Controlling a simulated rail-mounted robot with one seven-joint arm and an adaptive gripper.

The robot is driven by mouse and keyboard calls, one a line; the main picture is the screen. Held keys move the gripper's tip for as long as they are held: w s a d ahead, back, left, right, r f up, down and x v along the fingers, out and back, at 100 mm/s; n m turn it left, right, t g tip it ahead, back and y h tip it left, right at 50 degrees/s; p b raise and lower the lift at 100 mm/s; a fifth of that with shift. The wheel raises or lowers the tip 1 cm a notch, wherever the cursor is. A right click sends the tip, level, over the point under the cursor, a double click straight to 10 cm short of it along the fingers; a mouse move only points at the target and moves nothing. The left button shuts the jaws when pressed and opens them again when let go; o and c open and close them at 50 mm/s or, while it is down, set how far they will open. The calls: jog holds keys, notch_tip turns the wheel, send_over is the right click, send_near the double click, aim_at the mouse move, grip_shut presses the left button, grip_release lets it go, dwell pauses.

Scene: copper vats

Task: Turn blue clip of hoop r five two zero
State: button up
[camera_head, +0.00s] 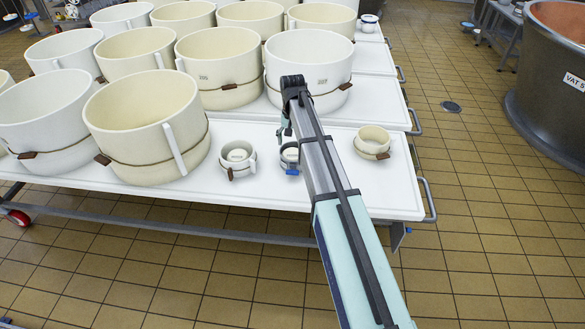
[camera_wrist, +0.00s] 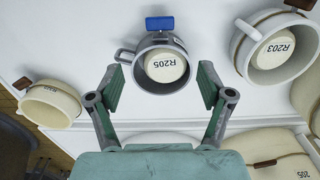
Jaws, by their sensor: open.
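A small grey hoop (camera_wrist: 184,43) holds a white disc labelled R205, not R520, and has a blue clip (camera_wrist: 160,23) on its far side in the wrist view. In the head view the hoop (camera_head: 283,156) stands on the white table, partly hidden by my arm, with its blue clip (camera_head: 292,172) facing the front. My gripper (camera_wrist: 160,68) is open and empty, its two green-padded fingers spread on either side of the hoop's near edge. In the head view my gripper (camera_head: 285,127) is just behind the hoop, partly hidden. I cannot tell its height above the table.
A small white hoop labelled R203 (camera_wrist: 247,44) stands close by, and a small cream hoop (camera_wrist: 50,106) stands on the other side. Large cream vats (camera_head: 150,128) crowd the table behind and left.

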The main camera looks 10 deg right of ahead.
aim_at(293, 170)
notch_tip(293, 170, down, 14)
jog(key=shift+r, duration=0.1)
dwell(0.5)
jog(key=c, duration=1.2)
